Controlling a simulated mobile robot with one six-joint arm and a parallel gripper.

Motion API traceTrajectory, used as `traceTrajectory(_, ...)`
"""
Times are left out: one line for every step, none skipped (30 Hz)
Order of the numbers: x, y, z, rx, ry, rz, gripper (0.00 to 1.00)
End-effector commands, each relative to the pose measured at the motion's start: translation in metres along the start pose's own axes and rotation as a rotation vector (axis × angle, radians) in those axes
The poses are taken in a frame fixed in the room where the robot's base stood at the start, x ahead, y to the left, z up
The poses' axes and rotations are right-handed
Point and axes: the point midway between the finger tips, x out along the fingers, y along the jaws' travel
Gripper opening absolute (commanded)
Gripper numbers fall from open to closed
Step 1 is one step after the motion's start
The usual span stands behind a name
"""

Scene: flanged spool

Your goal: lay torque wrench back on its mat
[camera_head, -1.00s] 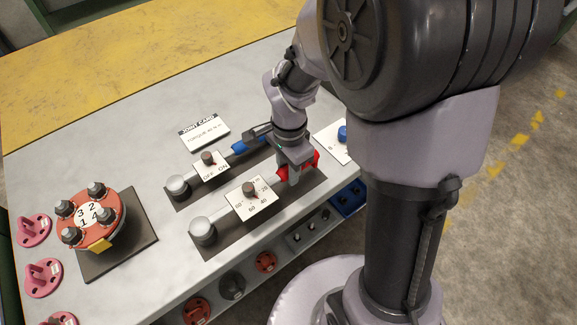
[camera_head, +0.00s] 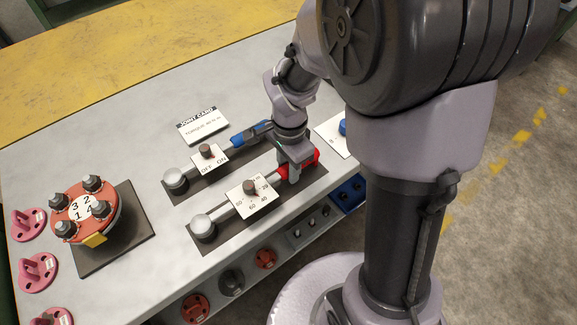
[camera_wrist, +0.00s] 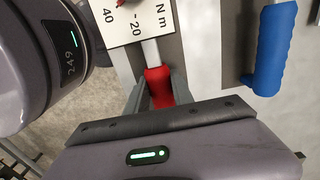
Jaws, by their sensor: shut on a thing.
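The torque wrench has a red handle (camera_head: 308,161), a white N m scale plate (camera_head: 247,196) and a round silver head (camera_head: 203,227). It lies along its dark grey mat (camera_head: 225,237), the nearer of two; I cannot tell whether it touches along its whole length. My gripper (camera_head: 290,174) is shut on the red handle. In the wrist view the red handle (camera_wrist: 158,80) sits between the fingers of my gripper (camera_wrist: 156,92), and the scale plate (camera_wrist: 128,18) points away from them.
A second wrench with a blue handle (camera_head: 251,136) and an OFF/ON plate lies parallel behind. A joint card (camera_head: 203,125) stands behind it. A red flanged spool (camera_head: 88,212) stands on a dark pad at left, near pink brackets (camera_head: 36,272). A blue tray (camera_head: 348,193) is below the bench's front edge.

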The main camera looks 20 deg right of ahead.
Motion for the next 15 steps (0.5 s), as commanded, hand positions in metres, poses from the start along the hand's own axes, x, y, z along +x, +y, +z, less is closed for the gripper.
traceTrajectory(0.0014, -0.0004, -0.0001, 0.001, 0.000, -0.001, 0.00)
traceTrajectory(0.0020, -0.0004, -0.0001, 0.001, 0.000, -0.001, 0.00)
traceTrajectory(0.0018, -0.0004, 0.0000, 0.000, 0.000, -0.001, 0.32)
traceTrajectory(0.0014, -0.0004, -0.0001, 0.000, 0.000, -0.001, 0.38)
traceTrajectory(0.0013, -0.0003, 0.0000, 0.000, 0.000, -0.001, 0.44)
traceTrajectory(0.0013, -0.0003, 0.0000, 0.000, 0.000, -0.001, 0.52)
traceTrajectory(0.0013, -0.0003, 0.0000, 0.000, 0.000, -0.001, 0.54)
traceTrajectory(0.0013, -0.0002, 0.0000, 0.000, 0.000, -0.001, 0.54)
traceTrajectory(0.0014, -0.0002, 0.0000, 0.000, 0.000, -0.001, 0.54)
traceTrajectory(0.0014, -0.0002, -0.0001, 0.000, 0.000, -0.001, 0.54)
traceTrajectory(0.0014, -0.0002, -0.0001, 0.000, 0.000, -0.001, 0.54)
traceTrajectory(0.0014, -0.0001, -0.0001, 0.000, 0.000, 0.000, 0.54)
traceTrajectory(0.0015, -0.0001, 0.0000, 0.000, 0.000, 0.000, 0.54)
traceTrajectory(0.0019, 0.0003, 0.0000, 0.000, 0.000, 0.001, 0.54)
traceTrajectory(0.0009, 0.0002, 0.0000, 0.000, 0.000, 0.001, 0.54)
